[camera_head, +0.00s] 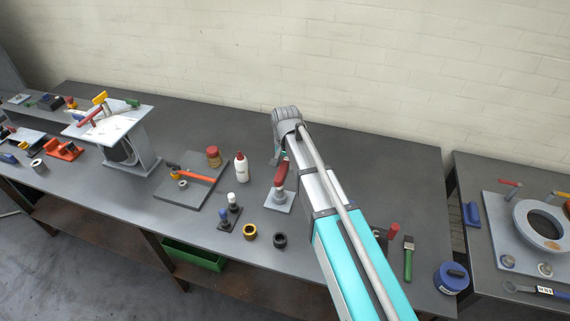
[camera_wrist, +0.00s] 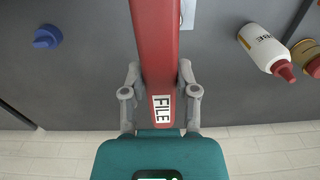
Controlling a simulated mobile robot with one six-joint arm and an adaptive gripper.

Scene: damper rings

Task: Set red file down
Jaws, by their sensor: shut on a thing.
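The red file (camera_wrist: 155,50), labelled FILE, is between the two fingers of my gripper (camera_wrist: 160,90) in the wrist view, and the gripper is shut on it. Its far end runs out of the top of that view. In the head view the red file (camera_head: 281,174) hangs below my gripper (camera_head: 279,160), over a pale square plate (camera_head: 273,203) on the workbench. I cannot tell whether the file touches the plate. My arm partly hides the gripper in the head view.
The workbench (camera_head: 330,215) has a white bottle (camera_head: 241,168) left of the plate, also in the wrist view (camera_wrist: 262,45). A yellow ring (camera_head: 250,232) and a black ring (camera_head: 280,241) lie in front. A green-handled brush (camera_head: 408,260) lies right. A pale wall (camera_head: 330,60) stands behind.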

